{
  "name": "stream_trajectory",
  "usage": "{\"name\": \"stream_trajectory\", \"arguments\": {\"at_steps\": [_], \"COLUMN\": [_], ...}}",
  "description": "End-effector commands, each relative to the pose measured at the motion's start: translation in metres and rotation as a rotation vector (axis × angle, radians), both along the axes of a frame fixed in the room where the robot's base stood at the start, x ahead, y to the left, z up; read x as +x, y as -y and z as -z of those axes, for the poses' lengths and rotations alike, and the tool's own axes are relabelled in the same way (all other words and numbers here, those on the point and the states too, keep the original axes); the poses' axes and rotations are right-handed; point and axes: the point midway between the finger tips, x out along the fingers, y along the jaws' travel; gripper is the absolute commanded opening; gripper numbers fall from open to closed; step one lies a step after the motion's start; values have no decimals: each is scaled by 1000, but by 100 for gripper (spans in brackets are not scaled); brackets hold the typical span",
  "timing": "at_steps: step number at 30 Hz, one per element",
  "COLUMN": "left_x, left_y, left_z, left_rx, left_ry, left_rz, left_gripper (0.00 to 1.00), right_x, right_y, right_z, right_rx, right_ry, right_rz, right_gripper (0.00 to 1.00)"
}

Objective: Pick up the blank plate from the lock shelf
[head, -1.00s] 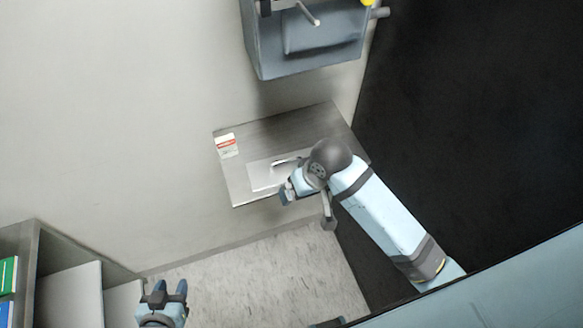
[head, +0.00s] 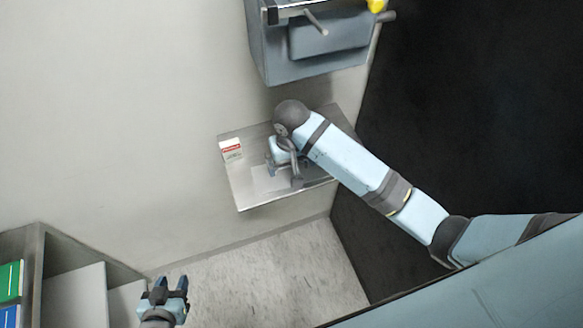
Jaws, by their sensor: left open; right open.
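The metal lock shelf (head: 245,191) is fixed to the wall in the middle of the head view. A pale flat plate (head: 264,183) lies on it, partly hidden by my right gripper. My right gripper (head: 283,183) is open over the plate, by its handle area; whether the fingers touch the plate cannot be told. My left gripper (head: 171,284) is open and empty at the lower left, well away from the shelf.
A small white and red box (head: 231,149) stands at the shelf's left back. A grey machine (head: 310,50) hangs on the wall above the shelf. A bookcase (head: 38,262) stands at the lower left. A dark panel (head: 470,110) closes off the right. Floor below the shelf is clear.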

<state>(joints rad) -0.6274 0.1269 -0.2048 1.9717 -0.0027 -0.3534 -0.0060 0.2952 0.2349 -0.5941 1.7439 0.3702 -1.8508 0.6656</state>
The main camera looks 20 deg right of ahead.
Motion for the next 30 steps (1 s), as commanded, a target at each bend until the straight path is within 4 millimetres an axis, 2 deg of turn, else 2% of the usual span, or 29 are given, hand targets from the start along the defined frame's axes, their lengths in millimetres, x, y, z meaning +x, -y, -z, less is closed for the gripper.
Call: {"name": "stream_trajectory", "arguments": {"at_steps": [3, 10, 15, 30], "left_x": [4, 6, 4, 2], "left_y": [1, 5, 4, 5], "left_z": [0, 2, 2, -1], "left_rx": [-6, -19, -18, -18], "left_ry": [-1, -4, -5, -3], "left_rz": [-10, -21, -20, -16], "left_gripper": [43, 43, 43, 43], "right_x": [0, 0, 0, 7], "right_y": [0, 0, 0, 4], "right_z": [9, 11, 11, 7], "right_rx": [0, 1, 1, 0], "right_ry": [0, 2, 2, 2], "right_rz": [0, 0, 0, -1], "right_gripper": [100, 100, 64, 64]}}
